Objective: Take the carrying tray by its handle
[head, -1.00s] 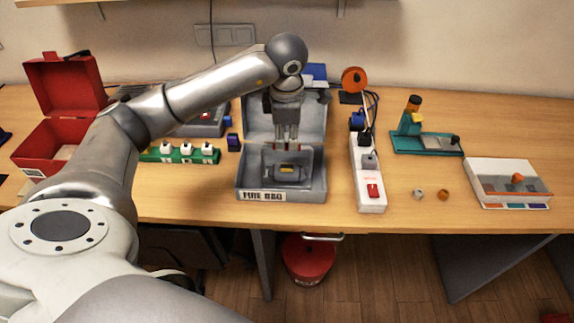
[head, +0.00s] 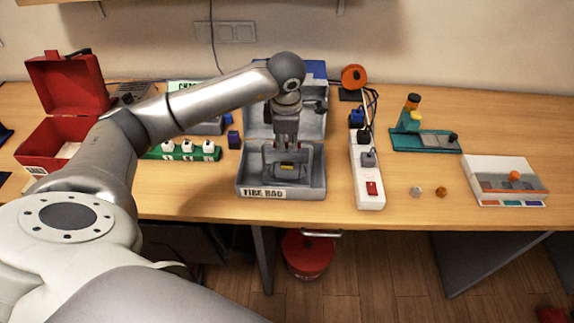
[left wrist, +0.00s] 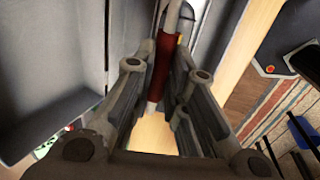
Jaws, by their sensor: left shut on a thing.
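The carrying tray (head: 287,176) is a dark, framed tray with a yellow item in it. It sits inside the open grey box labelled FIRE BAG (head: 325,180). My left gripper (head: 286,145) points down over the middle of the tray. In the left wrist view, its fingers (left wrist: 165,72) stand on both sides of the red handle grip (left wrist: 160,68) and are shut on it. The fingers hide much of the handle in the head view. My right gripper is not in view.
A white power strip (head: 370,190) with plugs and cables stands right of the box. A green strip (head: 185,156) and a red open box (head: 45,140) are at left. Two small round parts (head: 428,192) and a white case (head: 505,182) lie at right.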

